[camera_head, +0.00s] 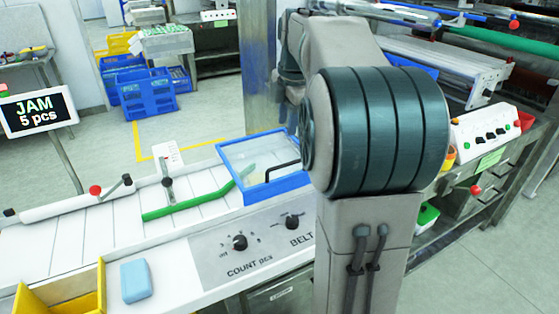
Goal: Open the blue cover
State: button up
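The blue cover (277,189) is a blue-framed, see-through lid at the centre of the white machine, left of my arm. It appears to lie down flat, though its hinge side cannot be made out. A black bar-shaped handle (283,168) shows at its right part. My arm's large dark joint hides the cover's right end. My gripper is not in view, so whether it touches the cover cannot be told.
The machine's front panel has COUNT (240,242) and BELT (292,222) knobs. A green guide (185,207) runs to the cover. A yellow bin (62,290) and light-blue block (136,281) are at front left. A sign (38,109) reads "JAM 5 pcs". Floor behind is partly clear.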

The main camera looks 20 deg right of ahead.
aim_at(282, 167)
jog(key=w+f, duration=0.1)
jog(key=f, duration=0.3)
jog(key=w+f, duration=0.1)
jog(key=f, duration=0.8)
jog(key=shift+w+f+b, duration=0.25)
jog(key=shift+w+b, duration=0.1)
jog(key=shift+w, duration=0.05)
grip_shut()
